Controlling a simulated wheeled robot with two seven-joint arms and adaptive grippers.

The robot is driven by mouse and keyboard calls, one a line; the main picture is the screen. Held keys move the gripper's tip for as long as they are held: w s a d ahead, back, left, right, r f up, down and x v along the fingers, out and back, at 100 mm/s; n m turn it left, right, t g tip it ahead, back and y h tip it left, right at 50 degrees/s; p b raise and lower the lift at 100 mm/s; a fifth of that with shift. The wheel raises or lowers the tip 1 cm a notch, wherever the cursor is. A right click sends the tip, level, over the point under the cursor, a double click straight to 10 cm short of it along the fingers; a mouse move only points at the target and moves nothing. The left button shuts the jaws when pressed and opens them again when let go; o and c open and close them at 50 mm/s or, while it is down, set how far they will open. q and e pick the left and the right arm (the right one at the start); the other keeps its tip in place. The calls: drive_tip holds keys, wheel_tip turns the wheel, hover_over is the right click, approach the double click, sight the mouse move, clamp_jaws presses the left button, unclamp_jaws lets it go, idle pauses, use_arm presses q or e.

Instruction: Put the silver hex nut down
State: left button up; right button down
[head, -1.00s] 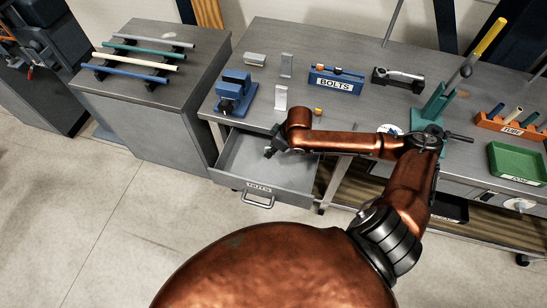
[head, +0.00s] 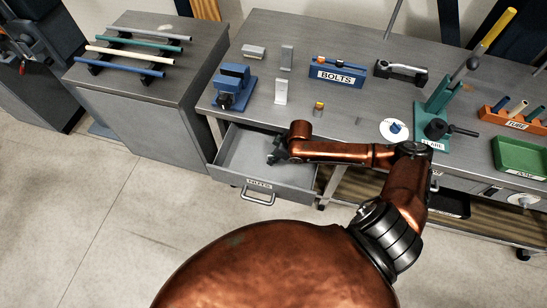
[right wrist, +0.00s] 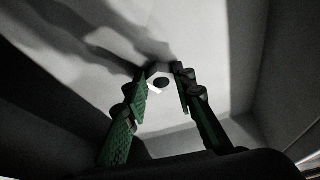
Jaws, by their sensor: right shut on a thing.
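The silver hex nut (right wrist: 158,71) shows in the right wrist view between the tips of my right gripper (right wrist: 165,78), its dark hole facing the camera. The gripper's green-padded fingers are shut on it. In the head view my right gripper (head: 274,157) reaches down into the open drawer (head: 291,193) labelled NUTS. The nut is too small to make out there. I cannot tell whether the nut touches the drawer floor. My left gripper is not in view.
Drawer walls surround the right gripper, and the bench top (head: 300,118) lies behind it. A blue vise (head: 233,86), a blue BOLTS rack (head: 337,76) and a green FLARE tool (head: 432,118) stand on the bench. The drawer floor (head: 240,150) has free room left of the gripper.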

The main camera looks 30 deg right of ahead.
drive_tip(key=c, duration=2)
unclamp_jaws()
drive_tip(key=o, duration=0.4)
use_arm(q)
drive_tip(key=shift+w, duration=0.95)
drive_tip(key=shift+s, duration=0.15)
use_arm(e)
drive_tip(key=shift+r, duration=0.25)
use_arm(q)
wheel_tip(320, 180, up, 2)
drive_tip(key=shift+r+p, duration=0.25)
drive_tip(key=shift+p, duration=0.95)
use_arm(e)
drive_tip(key=v, duration=1.1)
drive_tip(key=shift+s+r, duration=0.25)
drive_tip(key=shift+r, duration=0.05)
drive_tip(key=shift+d, duration=0.15)
